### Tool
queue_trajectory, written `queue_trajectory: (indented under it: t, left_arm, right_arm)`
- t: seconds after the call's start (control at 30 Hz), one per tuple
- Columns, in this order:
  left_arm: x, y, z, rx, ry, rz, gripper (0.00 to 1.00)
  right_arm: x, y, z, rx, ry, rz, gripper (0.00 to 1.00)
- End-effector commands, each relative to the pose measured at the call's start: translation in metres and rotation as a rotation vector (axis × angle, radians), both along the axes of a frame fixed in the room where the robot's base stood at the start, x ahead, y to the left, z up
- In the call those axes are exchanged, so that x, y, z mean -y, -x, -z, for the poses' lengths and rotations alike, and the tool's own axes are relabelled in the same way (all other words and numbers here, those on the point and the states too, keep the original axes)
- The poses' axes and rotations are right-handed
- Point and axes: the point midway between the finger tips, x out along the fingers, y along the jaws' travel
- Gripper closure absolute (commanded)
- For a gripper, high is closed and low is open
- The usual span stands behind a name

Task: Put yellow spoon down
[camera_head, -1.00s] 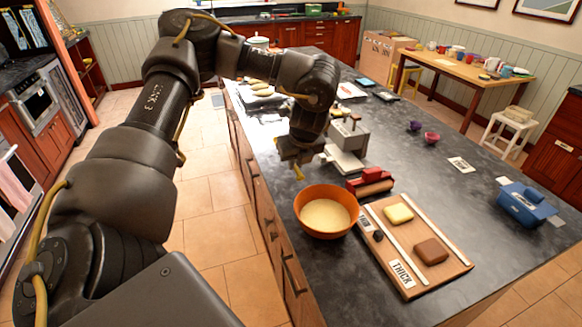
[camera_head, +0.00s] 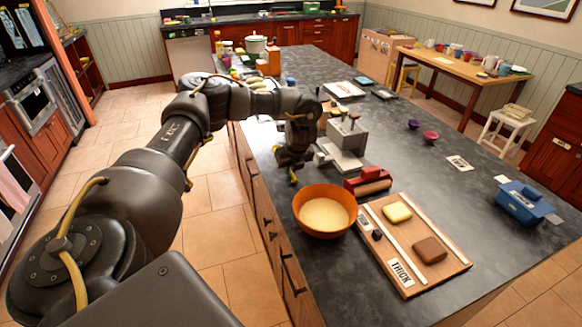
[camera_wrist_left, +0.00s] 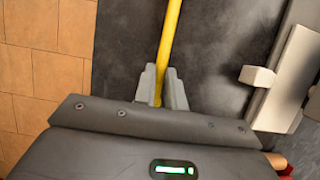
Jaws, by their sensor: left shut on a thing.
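My left gripper (camera_head: 291,168) is above the dark countertop (camera_head: 403,166), just behind the orange bowl (camera_head: 325,227). In the left wrist view its two grey fingers (camera_wrist_left: 161,88) are shut on the yellow spoon (camera_wrist_left: 172,38). The spoon's long thin handle runs up out of that view, over the countertop near its edge. In the head view only a short yellow piece of the spoon (camera_head: 293,178) shows below the gripper. Whether the spoon touches the counter I cannot tell. The bowl holds a pale content. My right gripper does not show.
A grey press-like device (camera_head: 345,138) stands just right of the gripper. A red roller (camera_head: 368,182) and a wooden board (camera_head: 412,282) with a yellow and a brown block lie to the right of the bowl. The counter's left edge is close, with tiled floor beyond.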

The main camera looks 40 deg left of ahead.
Motion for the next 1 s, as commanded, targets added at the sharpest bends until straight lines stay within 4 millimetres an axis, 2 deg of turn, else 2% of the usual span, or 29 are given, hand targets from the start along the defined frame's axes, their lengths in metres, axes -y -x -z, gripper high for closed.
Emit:
queue_trajectory:
  t: [0.03,0.07,0.47,0.5,0.63,1.0]
  left_arm:
    - [0.0,0.0,-0.004,0.0,0.001,0.0,1.0]
    - [0.0,0.0,-0.002,0.0,0.001,-0.001,1.0]
    - [0.0,0.0,0.006,0.002,0.001,-0.001,1.0]
    - [0.001,0.0,0.006,0.002,0.001,-0.001,0.84]
    - [0.001,0.0,0.006,0.002,0.001,-0.001,0.67]
    - [0.001,-0.001,0.009,0.004,0.001,0.001,0.66]
  right_arm:
    - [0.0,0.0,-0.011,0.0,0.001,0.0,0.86]
    - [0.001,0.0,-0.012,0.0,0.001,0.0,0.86]
    - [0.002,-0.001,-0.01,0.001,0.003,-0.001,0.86]
    - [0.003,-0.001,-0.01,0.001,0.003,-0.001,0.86]
    - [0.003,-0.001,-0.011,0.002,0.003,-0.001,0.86]
    - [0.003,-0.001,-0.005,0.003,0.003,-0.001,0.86]
